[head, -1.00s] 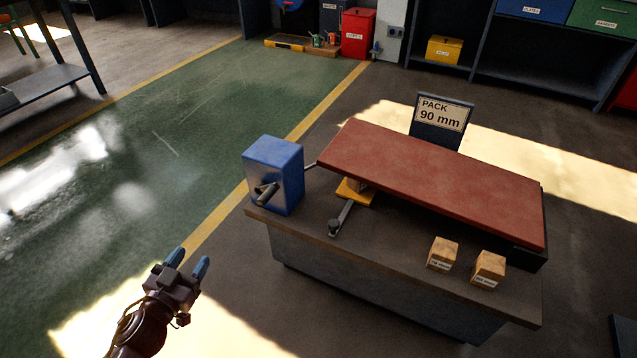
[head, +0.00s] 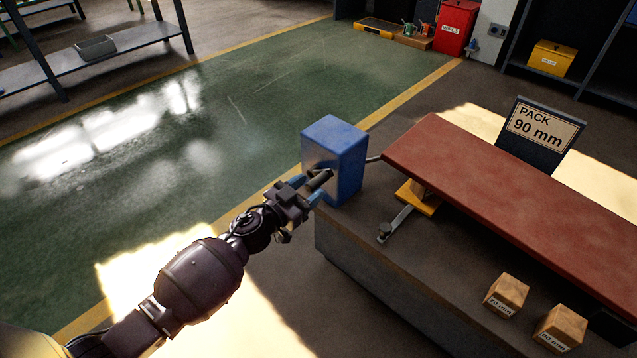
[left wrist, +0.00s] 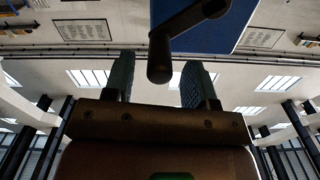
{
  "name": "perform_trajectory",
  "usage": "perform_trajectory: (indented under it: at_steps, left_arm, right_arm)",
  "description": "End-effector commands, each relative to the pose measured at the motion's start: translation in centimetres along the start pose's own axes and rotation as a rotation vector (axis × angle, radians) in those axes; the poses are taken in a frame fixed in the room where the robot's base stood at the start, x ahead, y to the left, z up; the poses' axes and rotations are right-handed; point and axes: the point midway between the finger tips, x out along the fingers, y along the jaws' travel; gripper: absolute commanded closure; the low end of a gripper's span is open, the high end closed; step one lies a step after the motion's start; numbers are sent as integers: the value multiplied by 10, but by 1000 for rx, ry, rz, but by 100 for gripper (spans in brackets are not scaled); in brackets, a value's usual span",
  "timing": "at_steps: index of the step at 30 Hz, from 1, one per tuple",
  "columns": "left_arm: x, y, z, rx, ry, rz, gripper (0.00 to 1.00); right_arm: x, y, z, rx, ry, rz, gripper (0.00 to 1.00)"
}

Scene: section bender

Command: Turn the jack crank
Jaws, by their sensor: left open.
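The blue box (head: 345,150) stands at the left end of the bench, with a dark crank on its near face. The crank's grip (head: 319,180) points toward my left gripper (head: 307,190). My left gripper is open, with blue fingertips on either side of the grip. In the left wrist view the end of the crank grip (left wrist: 160,60) sits between the two fingers, with gaps on both sides. The crank arm (left wrist: 190,17) runs up to the right from it. A yellow jack base (head: 418,198) with a grey lever (head: 396,223) sits under the red slab. My right gripper is out of view.
The long red slab (head: 510,190) spans the bench (head: 440,262). A "PACK 90 mm" sign (head: 541,128) stands behind it. Two labelled wooden blocks (head: 507,295) (head: 560,328) lie near the front edge. The green floor left of the box is clear.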

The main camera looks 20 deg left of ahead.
Motion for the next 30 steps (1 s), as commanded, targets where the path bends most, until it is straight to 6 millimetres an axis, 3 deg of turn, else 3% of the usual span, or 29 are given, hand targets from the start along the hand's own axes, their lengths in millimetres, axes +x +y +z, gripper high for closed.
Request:
perform_trajectory:
  at_steps: [9,20,30]
  left_arm:
    - [30,0,2,-1,-2,0,49]
    - [34,0,0,0,-1,0,49]
    - [33,0,0,-1,-1,0,98]
  right_arm:
    - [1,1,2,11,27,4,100]
    - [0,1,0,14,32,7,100]
    - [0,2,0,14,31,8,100]
